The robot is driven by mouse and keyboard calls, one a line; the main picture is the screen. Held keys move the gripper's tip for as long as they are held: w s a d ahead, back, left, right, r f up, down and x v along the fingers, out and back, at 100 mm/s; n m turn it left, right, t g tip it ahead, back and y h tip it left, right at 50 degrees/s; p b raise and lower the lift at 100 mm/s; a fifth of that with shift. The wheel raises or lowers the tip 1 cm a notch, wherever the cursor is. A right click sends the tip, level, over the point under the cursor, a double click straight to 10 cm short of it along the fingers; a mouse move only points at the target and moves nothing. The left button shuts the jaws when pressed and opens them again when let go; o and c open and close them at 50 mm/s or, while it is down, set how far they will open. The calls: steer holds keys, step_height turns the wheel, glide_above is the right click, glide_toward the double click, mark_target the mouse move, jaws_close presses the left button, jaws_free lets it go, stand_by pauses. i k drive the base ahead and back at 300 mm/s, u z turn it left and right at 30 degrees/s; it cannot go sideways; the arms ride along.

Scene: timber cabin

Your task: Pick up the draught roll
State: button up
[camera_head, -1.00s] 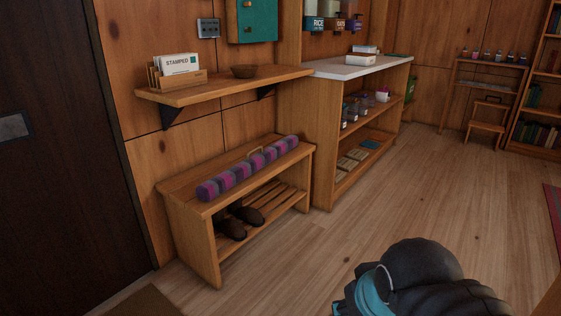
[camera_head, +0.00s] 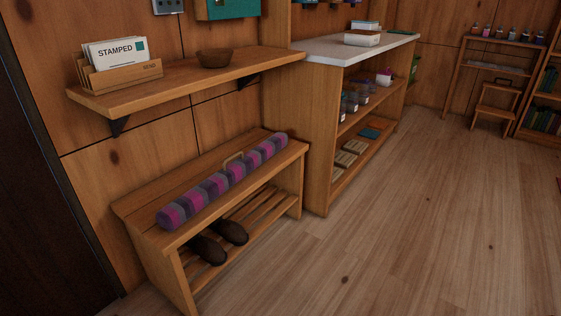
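My gripper is not in view, and no part of my arm shows now.
Dark shoes (camera_head: 208,249) sit on the bench's slatted lower rack. A wall shelf (camera_head: 180,80) above holds a letter holder (camera_head: 122,68) and a bowl (camera_head: 214,58). A white-topped shelf unit (camera_head: 350,48) stands right of the bench. The floor (camera_head: 400,240) in front is clear.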

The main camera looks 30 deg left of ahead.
mark_target(171, 216)
steer(key=z, duration=0.1)
steer(key=i, duration=0.65)
steer(key=u, duration=0.75)
steer(key=i, duration=0.55)
steer(key=u, duration=0.5)
